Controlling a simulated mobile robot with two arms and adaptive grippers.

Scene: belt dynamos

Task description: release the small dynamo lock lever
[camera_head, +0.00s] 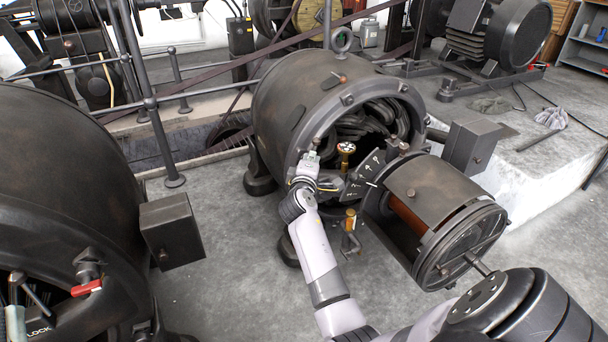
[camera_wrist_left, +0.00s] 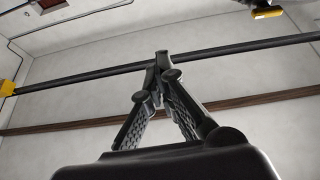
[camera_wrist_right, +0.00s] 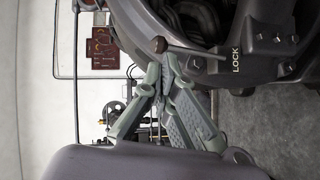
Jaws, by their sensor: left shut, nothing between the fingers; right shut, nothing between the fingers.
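The small dynamo (camera_head: 300,95) stands in the middle of the head view, its round end open on dark coils. My right gripper (camera_head: 331,185) is at the lower left of that opening, shut and empty. In the right wrist view, the lock lever (camera_wrist_right: 195,51) is a thin rod with a dark ball knob, beside a LOCK label (camera_wrist_right: 236,60). The shut fingertips (camera_wrist_right: 167,62) are close below the knob; I cannot tell whether they touch it. My left gripper (camera_wrist_left: 162,60) is shut and empty, seen against the ceiling.
A larger dynamo (camera_head: 60,170) with a red handle (camera_head: 87,288) and its own LOCK label fills the left. A cylindrical unit (camera_head: 430,195) stands right of my right gripper. Railings (camera_head: 150,100) run behind; grey floor lies between the dynamos.

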